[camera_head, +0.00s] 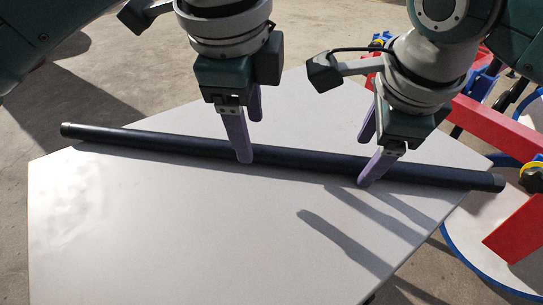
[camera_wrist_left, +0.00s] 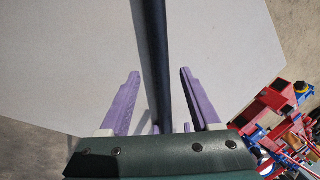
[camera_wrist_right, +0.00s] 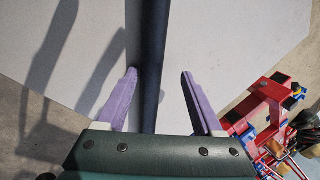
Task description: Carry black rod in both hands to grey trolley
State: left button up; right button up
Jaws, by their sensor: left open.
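The black rod (camera_head: 300,162) lies across the pale grey tabletop (camera_head: 110,220), its right end reaching the table's right edge. My left gripper (camera_head: 248,138) is over the rod's middle, open, with one finger on either side of it. The rod (camera_wrist_left: 152,50) runs between these fingers in the left wrist view, with a gap on both sides. My right gripper (camera_head: 366,162) straddles the rod farther right and is open. In the right wrist view the rod (camera_wrist_right: 154,50) lies close to the left finger, with a clear gap to the right finger. I cannot make out a grey trolley.
A red and blue framed structure (camera_head: 500,130) with round blue-rimmed parts stands just beyond the table's right edge. It also shows in the right wrist view (camera_wrist_right: 270,100). The rest of the tabletop is bare, and concrete floor (camera_head: 320,25) lies around it.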

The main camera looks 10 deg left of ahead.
aim_at(375, 182)
jog(key=shift+g+h, duration=0.3)
jog(key=f, duration=0.1)
jog(key=s+d+f, duration=0.1)
jog(key=f, duration=0.2)
jog(key=shift+s+d+f, duration=0.1)
jog(key=shift+s+d, duration=0.15)
jog(key=shift+d, duration=0.15)
jog(key=shift+a+r, duration=0.1)
jog(key=shift+r, duration=0.15)
jog(key=r, duration=0.1)
jog(key=a+r, duration=0.1)
jog(key=r, duration=0.1)
jog(key=shift+w+a+r, duration=0.15)
jog(key=shift+a+r, duration=0.1)
jog(key=shift+r, duration=0.1)
pick_arm(q)
jog(key=r, duration=0.1)
jog(key=a+r, duration=0.1)
jog(key=r, duration=0.1)
jog(key=shift+a+r, duration=0.15)
jog(key=shift+r, duration=0.15)
pick_arm(e)
jog(key=v, duration=0.7)
jog(key=shift+w+d+r, duration=0.15)
jog(key=shift+w+r, duration=0.1)
jog(key=shift+r, duration=0.15)
pick_arm(q)
jog(key=shift+r+p, duration=0.1)
jog(key=shift+p, duration=0.25)
